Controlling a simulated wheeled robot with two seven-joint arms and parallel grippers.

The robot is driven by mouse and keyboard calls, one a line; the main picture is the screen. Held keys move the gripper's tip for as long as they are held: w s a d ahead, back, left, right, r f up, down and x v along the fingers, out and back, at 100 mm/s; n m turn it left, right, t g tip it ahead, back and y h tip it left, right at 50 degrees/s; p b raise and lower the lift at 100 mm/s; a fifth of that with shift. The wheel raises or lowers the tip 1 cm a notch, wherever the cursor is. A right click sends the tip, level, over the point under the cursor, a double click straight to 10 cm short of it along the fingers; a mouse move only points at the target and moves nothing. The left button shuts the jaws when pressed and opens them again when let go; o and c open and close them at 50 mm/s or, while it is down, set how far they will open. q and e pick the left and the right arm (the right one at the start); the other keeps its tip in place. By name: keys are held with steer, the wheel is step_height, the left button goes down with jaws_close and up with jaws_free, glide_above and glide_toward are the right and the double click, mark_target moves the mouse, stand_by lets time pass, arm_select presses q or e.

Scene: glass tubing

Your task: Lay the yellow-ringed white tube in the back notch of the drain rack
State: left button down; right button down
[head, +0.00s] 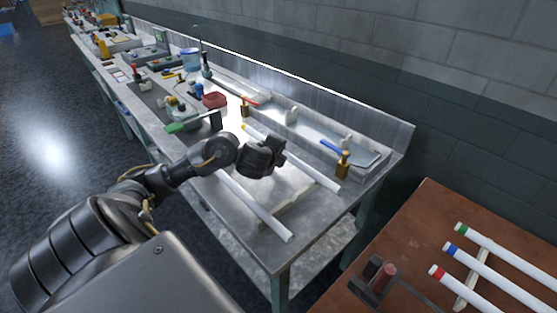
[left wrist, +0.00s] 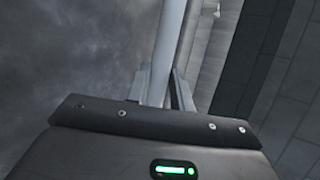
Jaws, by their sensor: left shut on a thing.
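The white tube (head: 321,180) with a yellow end (head: 244,127) runs slantwise over the metal bench in the head view. My left gripper (head: 280,153) is shut on it near its middle and hides part of it. The tube also shows between the fingers in the left wrist view (left wrist: 171,42). A pale rack bar (head: 297,203) stands on the bench, nearer than the held tube. Another white tube (head: 255,207) lies at the front, over the bar's near end. The gap between held tube and bar is hard to judge. My right gripper is not in view.
Brass-coloured stands with blue (head: 342,160) and red (head: 245,108) handles stand behind the held tube, before a long metal tray (head: 315,128). A brown table (head: 420,225) at right bears tubes with green, blue and red rings (head: 470,255). Clutter fills the bench's far end.

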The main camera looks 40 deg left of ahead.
arm_select(q)
steer(key=shift+f, duration=0.15)
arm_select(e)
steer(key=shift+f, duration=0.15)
arm_select(q)
steer(key=shift+f, duration=0.1)
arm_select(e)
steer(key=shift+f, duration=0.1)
arm_select(q)
steer(key=shift+f, duration=0.3)
steer(key=c, duration=1.7)
jaws_free()
steer(key=o, duration=0.5)
steer(key=shift+c, duration=0.2)
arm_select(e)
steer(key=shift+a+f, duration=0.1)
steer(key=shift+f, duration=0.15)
